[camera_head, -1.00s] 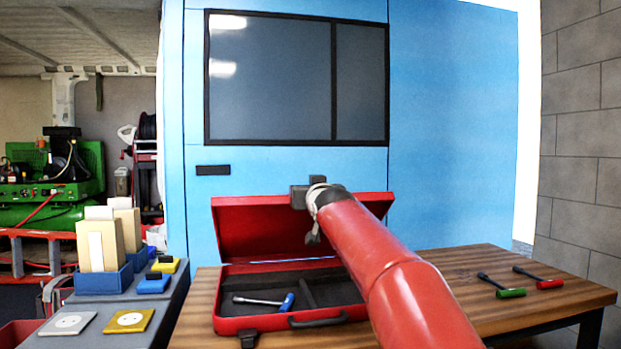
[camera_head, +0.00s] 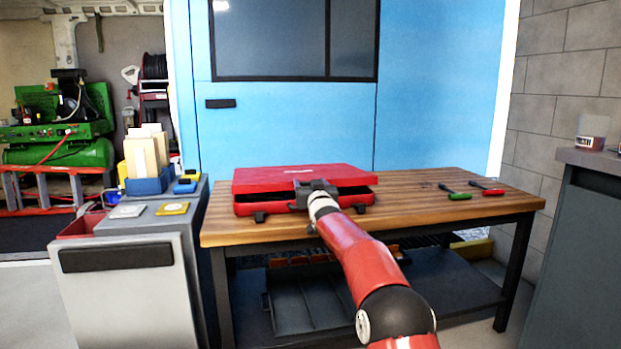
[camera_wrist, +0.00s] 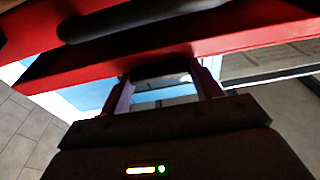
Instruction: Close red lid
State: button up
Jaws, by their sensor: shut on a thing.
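The red toolbox sits on the wooden table, with its red lid (camera_head: 290,179) lowered almost flat over the red base (camera_head: 262,207). A dark gap still shows between lid and base along the front. My gripper (camera_head: 316,190) is at the middle of the lid's front edge and is shut on it. In the wrist view the red lid (camera_wrist: 215,37) crosses the top, close against the fingers of my gripper (camera_wrist: 163,80). The inside of the toolbox is hidden in the head view.
The wooden table (camera_head: 420,212) also bears a green-handled tool (camera_head: 459,196) and a red-handled tool (camera_head: 492,191) at the right. A grey cabinet (camera_head: 140,260) with blue bins stands at the left. Another dark cabinet (camera_head: 570,250) stands at the right.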

jog(key=shift+f, duration=0.45)
jog(key=o, duration=1.4)
jog(key=shift+r, duration=0.1)
jog(key=shift+s, duration=0.1)
jog(key=b+v, duration=0.1)
jog(key=v, duration=0.6)
jog(key=shift+s+b, duration=0.3)
